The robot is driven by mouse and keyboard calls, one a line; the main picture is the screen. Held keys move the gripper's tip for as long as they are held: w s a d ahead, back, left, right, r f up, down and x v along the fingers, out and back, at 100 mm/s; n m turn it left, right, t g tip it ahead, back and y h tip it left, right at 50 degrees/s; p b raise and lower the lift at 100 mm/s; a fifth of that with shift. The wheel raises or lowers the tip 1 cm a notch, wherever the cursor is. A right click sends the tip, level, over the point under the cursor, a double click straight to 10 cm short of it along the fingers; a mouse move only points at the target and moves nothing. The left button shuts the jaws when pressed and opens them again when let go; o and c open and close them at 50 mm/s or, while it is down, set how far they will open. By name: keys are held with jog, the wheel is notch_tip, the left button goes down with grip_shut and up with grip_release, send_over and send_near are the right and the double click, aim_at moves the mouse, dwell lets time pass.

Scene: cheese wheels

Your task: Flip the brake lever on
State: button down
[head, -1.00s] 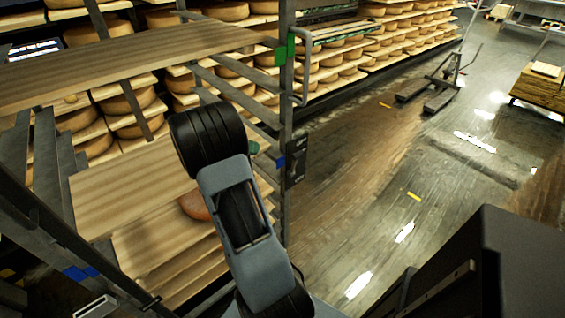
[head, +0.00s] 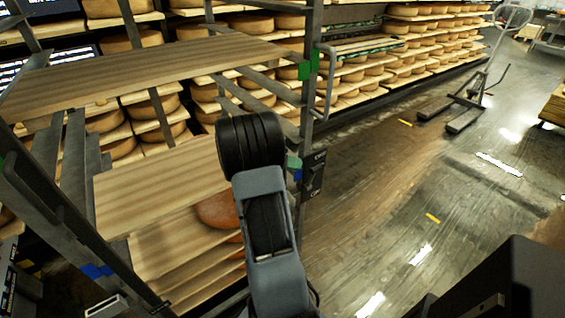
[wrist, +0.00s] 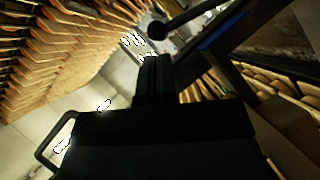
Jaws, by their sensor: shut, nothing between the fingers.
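A black lever with a round ball knob (wrist: 157,31) shows at the top of the wrist view, its rod running up and right. A black box (head: 315,173), probably the lever's mount, sits on the rack's front right post in the head view. My gripper's green fingertips (head: 293,162) show just left of that box, beside the post. In the wrist view the gripper (wrist: 152,60) is shut and empty, its tips just below and left of the knob. I cannot tell whether they touch it. My wrist hides part of the rack in the head view.
The metal rack (head: 307,80) carries wooden boards (head: 160,175), with an orange cheese wheel (head: 215,209) on a lower one. Shelves of cheese wheels (head: 400,42) stand behind. A pallet jack (head: 465,115) stands on the floor at the back right. The floor right of the rack is open.

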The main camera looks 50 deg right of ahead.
aim_at(312, 178)
jog(key=shift+x, duration=1.15)
jog(key=shift+a+f+b, duration=0.1)
jog(key=shift+b, duration=0.25)
